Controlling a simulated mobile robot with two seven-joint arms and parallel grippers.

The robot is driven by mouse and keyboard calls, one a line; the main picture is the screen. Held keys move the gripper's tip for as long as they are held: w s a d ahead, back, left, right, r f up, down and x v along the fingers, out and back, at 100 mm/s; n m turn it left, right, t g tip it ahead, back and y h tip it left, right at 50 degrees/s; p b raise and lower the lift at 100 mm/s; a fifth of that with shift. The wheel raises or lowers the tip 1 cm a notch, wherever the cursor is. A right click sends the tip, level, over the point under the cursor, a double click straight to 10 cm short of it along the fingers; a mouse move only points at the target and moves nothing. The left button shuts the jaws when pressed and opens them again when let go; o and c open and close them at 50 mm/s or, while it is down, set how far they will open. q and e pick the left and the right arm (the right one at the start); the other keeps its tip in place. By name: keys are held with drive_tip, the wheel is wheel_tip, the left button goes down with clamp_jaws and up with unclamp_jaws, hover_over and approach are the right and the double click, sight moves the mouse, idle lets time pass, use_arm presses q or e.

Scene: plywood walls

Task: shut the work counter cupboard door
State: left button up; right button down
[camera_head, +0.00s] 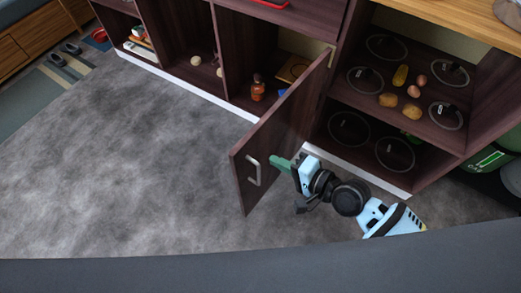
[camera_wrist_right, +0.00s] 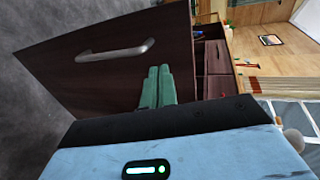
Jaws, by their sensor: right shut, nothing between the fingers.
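The work counter cupboard door (camera_head: 285,125) is dark brown and stands wide open, swung out from the counter over the floor. Its metal bar handle (camera_head: 253,170) is near the free edge, on the face toward my right arm. In the right wrist view the door (camera_wrist_right: 120,75) fills the left and middle, with the handle (camera_wrist_right: 115,51) above the fingers. My right gripper (camera_head: 277,164) is shut and empty, its green fingers close to the door's face beside the handle. In the wrist view its fingertips (camera_wrist_right: 158,72) overlap the door; I cannot tell whether they touch. My left gripper is not in view.
The dark work counter (camera_head: 445,130) has open shelves with pan lids, potatoes and eggs right of the door. An orange bottle (camera_head: 257,88) stands in the compartment behind the door. Grey floor (camera_head: 120,170) is clear to the left. A green container (camera_head: 490,158) is at the far right.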

sight(250, 147)
drive_tip(key=shift+r+x, duration=0.2)
drive_tip(key=shift+x, duration=0.8)
drive_tip(key=shift+r+x, duration=0.15)
drive_tip(key=shift+x, duration=0.9)
drive_tip(key=shift+r+x, duration=0.2)
drive_tip(key=shift+x, duration=0.8)
drive_tip(key=shift+w+a, duration=0.1)
drive_tip(key=shift+a, duration=0.1)
